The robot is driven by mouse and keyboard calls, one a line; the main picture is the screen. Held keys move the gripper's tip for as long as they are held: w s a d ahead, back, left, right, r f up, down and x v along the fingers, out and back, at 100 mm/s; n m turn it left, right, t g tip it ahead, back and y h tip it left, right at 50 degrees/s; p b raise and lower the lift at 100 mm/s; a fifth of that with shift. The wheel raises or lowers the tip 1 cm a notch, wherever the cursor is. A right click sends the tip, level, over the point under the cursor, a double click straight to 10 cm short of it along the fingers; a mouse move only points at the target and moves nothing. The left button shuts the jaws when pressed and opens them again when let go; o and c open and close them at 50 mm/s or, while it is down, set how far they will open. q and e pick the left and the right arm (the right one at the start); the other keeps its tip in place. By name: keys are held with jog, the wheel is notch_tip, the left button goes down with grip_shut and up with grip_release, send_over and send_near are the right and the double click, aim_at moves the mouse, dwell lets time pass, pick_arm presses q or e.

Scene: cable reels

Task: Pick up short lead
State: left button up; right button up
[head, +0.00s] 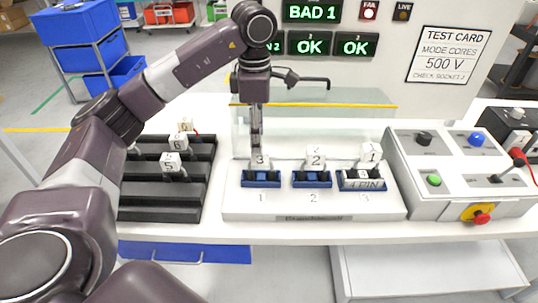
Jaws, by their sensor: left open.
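Numbered white tags mark plugs in blue sockets on the white test fixture (230,205): tag 3 (260,161) at socket 1, tag 2 (315,158) at socket 2 and tag 1 (371,154) at the socket marked 4 PIN. More tagged leads, tag 5 (169,162) and tag 6 (177,143), sit in the black slotted rack (150,190) to the left. I cannot tell which is the short lead. My left gripper (256,148) points down just above tag 3, open and seen edge-on; whether it touches the tag is unclear. My right gripper is out of view.
A clear panel with a yellow top edge (350,105) stands behind the sockets. A control box (420,150) with buttons and a red knob stands at the right. Displays (311,43) read BAD 1 and OK. Blue drawers (85,35) stand at the back left.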

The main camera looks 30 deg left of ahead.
aim_at(260, 158)
pick_arm(q)
jog(key=shift+f, duration=0.4)
jog(key=f, duration=0.1)
jog(key=f+p, duration=0.2)
jog(key=shift+s+d+f, duration=0.3)
jog(key=shift+d, duration=0.1)
jog(key=shift+w+f+p, duration=0.2)
jog(key=shift+f+p, duration=0.1)
jog(key=shift+f, duration=1.2)
jog(key=c, duration=0.6)
grip_shut()
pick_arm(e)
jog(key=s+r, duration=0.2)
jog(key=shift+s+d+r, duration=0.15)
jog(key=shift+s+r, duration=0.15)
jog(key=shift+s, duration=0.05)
pick_arm(q)
jog(key=shift+r, duration=0.1)
